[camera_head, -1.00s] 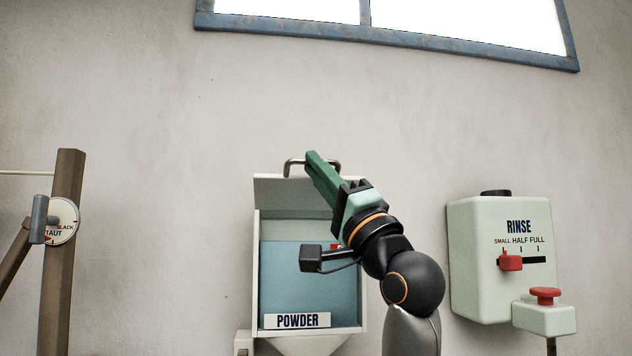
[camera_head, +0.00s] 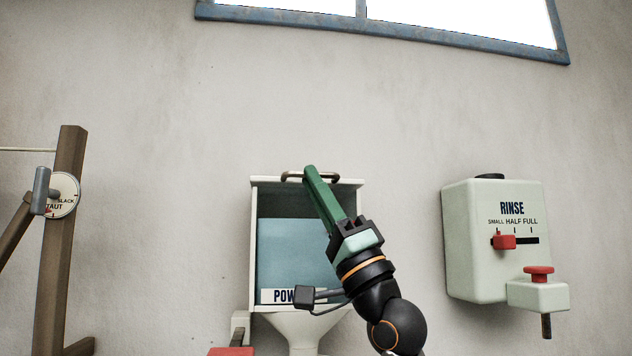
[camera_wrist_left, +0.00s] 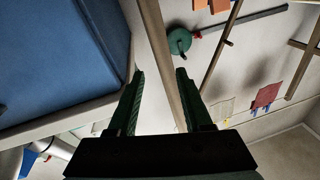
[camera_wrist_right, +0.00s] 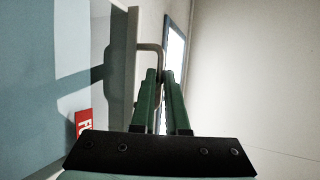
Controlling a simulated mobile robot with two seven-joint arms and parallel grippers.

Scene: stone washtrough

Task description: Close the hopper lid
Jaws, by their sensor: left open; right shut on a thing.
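The hopper (camera_head: 253,240) is a white wall box with a blue-grey front and a POWDER label, partly covered by my right arm. Its pale lid (camera_head: 350,182) shows nearly edge-on across the top, with a bent metal handle (camera_head: 292,174). My right gripper (camera_head: 311,172) has green fingers and is shut on the handle, which also shows at the fingertips in the right wrist view (camera_wrist_right: 151,47). I cannot tell whether the lid touches the box rim. My left gripper (camera_wrist_left: 160,75) is open and empty in the left wrist view, outside the head view.
A pale RINSE box (camera_head: 470,250) with red controls is on the wall to the right. A wooden post (camera_head: 58,240) with a dial stands at the left. Bare wall separates them from the hopper. A wooden beam (camera_wrist_left: 165,60) shows beyond my left fingers.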

